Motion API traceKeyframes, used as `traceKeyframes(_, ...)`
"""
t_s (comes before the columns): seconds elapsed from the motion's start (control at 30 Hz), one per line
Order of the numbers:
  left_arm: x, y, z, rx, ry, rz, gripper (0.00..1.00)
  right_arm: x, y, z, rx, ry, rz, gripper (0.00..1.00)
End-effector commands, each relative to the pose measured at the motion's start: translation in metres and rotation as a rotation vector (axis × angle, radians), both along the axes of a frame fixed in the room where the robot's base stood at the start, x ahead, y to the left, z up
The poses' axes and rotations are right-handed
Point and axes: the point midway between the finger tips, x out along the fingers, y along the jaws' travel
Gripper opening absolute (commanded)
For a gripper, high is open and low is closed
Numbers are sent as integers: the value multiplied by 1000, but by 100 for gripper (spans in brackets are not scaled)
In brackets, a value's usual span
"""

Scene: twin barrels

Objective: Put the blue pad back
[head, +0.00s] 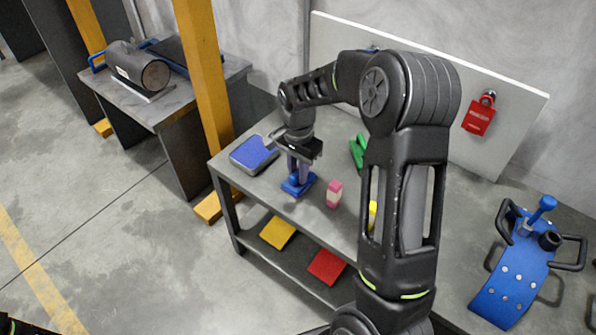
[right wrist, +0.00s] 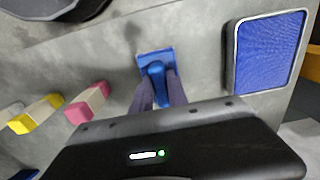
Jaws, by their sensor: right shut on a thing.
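A blue pad with a square base and an upright grip (head: 297,186) is at the front left of the grey workbench (head: 235,172). My right gripper (head: 300,172) points down over it and is shut on its grip. In the right wrist view the two fingers (right wrist: 158,92) close around the blue grip, above the blue base (right wrist: 153,57). The base is on or just above the bench top; I cannot tell which. A grey-framed tray with a flat blue surface (head: 253,153) lies to its left, apart from it.
A pink-and-white block (head: 334,194) stands close on the right, with a yellow block (head: 372,214) beyond it, partly behind my arm. Green pieces (head: 357,152) lie farther back. A blue curved plate with handles (head: 515,275) is at right. Yellow (head: 278,232) and red (head: 327,267) pieces lie on the lower shelf.

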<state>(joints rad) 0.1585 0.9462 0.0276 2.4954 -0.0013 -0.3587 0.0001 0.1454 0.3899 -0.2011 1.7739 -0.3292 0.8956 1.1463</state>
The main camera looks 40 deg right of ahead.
Motion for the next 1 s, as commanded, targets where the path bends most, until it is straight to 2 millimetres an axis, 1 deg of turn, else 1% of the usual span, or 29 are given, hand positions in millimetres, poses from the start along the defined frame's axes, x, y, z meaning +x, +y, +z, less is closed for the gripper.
traceKeyframes(0.03, 0, 0, -1, 0, 0, 0, 36, 0, 0, -1, 0, 0, 0, 21)
traceKeyframes(0.2, 0, 0, 0, 0, 0, 0, 36, 0, 0, -1, 0, 0, 0, 35)
traceKeyframes(0.3, 0, 0, 0, 0, 0, 0, 36, 0, 0, -1, 0, 0, 0, 41)
traceKeyframes(0.53, 0, 0, 0, 0, 0, 0, 36, 0, 0, 0, 0, 0, 0, 41)
traceKeyframes(0.67, 0, 0, 3, 0, 0, 0, 36, 0, 0, 6, -1, -1, 0, 41)
traceKeyframes(0.77, 0, 0, 5, 0, 0, 0, 36, 1, 0, 17, 0, -2, 0, 41)
traceKeyframes(0.87, 0, 0, 10, 0, 0, -1, 36, 1, 0, 35, -1, -3, 0, 41)
traceKeyframes(1.0, 0, 0, 16, 0, 0, -1, 36, 1, 0, 65, -1, -4, 0, 41)
